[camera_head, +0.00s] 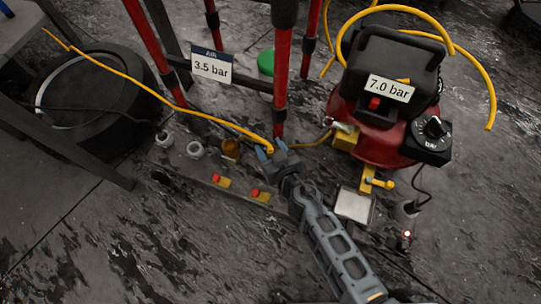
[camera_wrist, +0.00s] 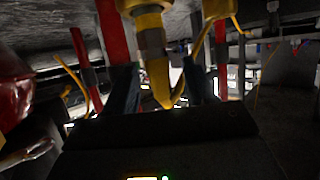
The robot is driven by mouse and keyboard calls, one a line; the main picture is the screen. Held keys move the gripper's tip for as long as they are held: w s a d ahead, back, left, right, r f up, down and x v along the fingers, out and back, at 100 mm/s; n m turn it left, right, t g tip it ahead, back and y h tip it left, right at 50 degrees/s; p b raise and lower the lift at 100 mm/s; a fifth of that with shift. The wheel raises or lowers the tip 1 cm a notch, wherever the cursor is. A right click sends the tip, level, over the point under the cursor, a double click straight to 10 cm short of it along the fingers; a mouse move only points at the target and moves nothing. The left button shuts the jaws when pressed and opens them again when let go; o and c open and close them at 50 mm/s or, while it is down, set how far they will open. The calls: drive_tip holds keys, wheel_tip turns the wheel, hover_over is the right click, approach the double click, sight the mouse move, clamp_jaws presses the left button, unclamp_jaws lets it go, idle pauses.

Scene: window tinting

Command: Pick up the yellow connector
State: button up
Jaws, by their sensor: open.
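The yellow connector (camera_head: 269,149) is at the end of a yellow hose, beside a red post. In the wrist view, a brass and grey fitting with a yellow end (camera_wrist: 152,60) hangs into the space between the fingers. In the wrist view the dark fingers (camera_wrist: 158,90) stand apart, with gaps beside the yellow part. I cannot tell whether either finger touches it. The lower end of the connector is partly hidden by my gripper in the head view.
A red compressor (camera_head: 375,140) labelled 7.0 bar stands right of my gripper. A 3.5 bar sign (camera_head: 212,68) hangs between red posts. A low panel (camera_head: 205,172) with white and amber cups and red-yellow buttons lies to the left.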

clamp_jaws()
idle(0.5)
drive_tip(key=shift+r, duration=0.1)
